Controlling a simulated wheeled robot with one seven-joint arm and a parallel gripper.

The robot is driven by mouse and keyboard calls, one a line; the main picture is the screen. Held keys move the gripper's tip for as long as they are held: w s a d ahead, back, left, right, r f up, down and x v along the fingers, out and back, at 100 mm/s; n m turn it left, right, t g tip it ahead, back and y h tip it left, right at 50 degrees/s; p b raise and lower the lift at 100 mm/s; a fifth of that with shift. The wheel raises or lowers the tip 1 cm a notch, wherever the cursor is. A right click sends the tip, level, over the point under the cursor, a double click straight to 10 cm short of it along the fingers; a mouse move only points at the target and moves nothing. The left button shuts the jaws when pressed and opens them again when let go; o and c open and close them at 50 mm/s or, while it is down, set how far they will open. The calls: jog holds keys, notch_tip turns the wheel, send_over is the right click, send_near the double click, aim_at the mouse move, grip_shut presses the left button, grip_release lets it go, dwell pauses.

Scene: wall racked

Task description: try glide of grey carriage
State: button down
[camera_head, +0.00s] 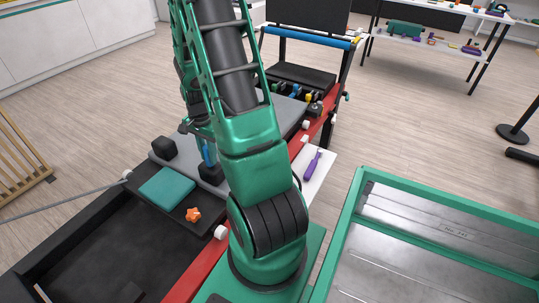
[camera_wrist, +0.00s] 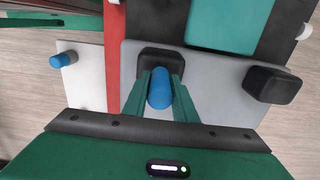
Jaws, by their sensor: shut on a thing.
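A flat grey plate (camera_wrist: 215,92), which looks like the grey carriage, lies below my gripper (camera_wrist: 160,88) in the wrist view. It bears two black blocks; one (camera_wrist: 272,85) stands clear at the right. The other (camera_wrist: 152,58) sits by my fingers. A blue rounded handle (camera_wrist: 159,90) stands upright between my green fingers, which are shut on it. In the head view the grey plate (camera_head: 285,112) lies on the bench, partly hidden behind my arm. The blue handle (camera_head: 208,153) shows just left of my arm.
A teal pad (camera_head: 167,187), an orange knob (camera_head: 193,214) and a black block (camera_head: 164,148) are near the plate. A red rail (camera_head: 200,273) runs along the bench. A white side board holds a purple piece (camera_head: 312,166). A green-framed metal tray (camera_head: 440,240) is at right.

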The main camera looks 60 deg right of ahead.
jog(key=shift+w, duration=0.15)
jog(key=w+a, duration=0.1)
jog(key=a, duration=2.1)
jog(key=shift+w+a, duration=0.35)
jog(key=c, duration=1.5)
grip_release()
jog(key=shift+r, duration=0.1)
jog(key=shift+o, duration=0.7)
jog(key=shift+s+d, duration=0.15)
jog(key=shift+d, duration=0.05)
notch_tip(320, 180, up, 18)
jog(key=shift+f, duration=0.2)
dwell(0.3)
